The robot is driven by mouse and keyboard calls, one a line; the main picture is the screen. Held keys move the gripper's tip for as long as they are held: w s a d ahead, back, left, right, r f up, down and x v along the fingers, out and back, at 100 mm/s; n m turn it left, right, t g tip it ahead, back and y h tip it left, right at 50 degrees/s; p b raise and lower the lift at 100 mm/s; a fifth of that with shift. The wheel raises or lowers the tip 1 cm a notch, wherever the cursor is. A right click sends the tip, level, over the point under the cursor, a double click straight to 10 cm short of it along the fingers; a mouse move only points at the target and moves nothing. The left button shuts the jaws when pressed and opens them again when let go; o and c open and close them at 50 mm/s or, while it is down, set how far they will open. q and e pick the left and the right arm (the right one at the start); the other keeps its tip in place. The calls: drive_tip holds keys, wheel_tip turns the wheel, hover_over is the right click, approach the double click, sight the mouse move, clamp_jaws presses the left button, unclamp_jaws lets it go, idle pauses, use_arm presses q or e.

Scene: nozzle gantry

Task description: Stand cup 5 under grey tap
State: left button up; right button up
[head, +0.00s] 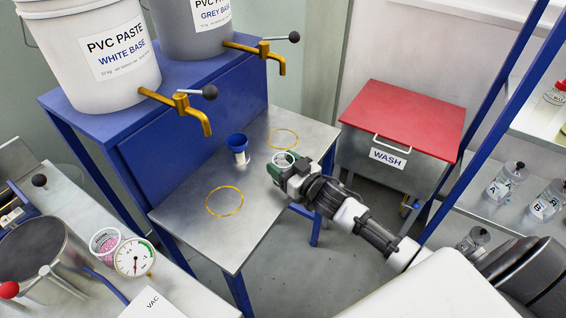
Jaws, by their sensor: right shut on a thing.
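My right gripper (282,168) is shut on a small white-rimmed cup (284,158), most of which the jaws hide. No number shows on it, so I cannot tell that it is cup 5. It appears at the near edge of the far yellow ring (283,131) on the metal table (190,218); whether it touches the table is unclear. The brass grey tap (276,58) with a black knob sticks out from the grey base bucket (205,25), above and behind that ring. My left gripper is not in view.
A blue-topped white vessel (238,143) stands on the table left of the held cup. A second yellow ring (224,214) is empty, nearer the front. The white base tap (190,105) overhangs the table's left side. A red-lidded wash bin (405,115) stands right.

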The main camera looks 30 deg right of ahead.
drive_tip(key=shift+f, duration=0.1)
drive_tip(key=o, duration=1)
drive_tip(key=shift+c, duration=0.2)
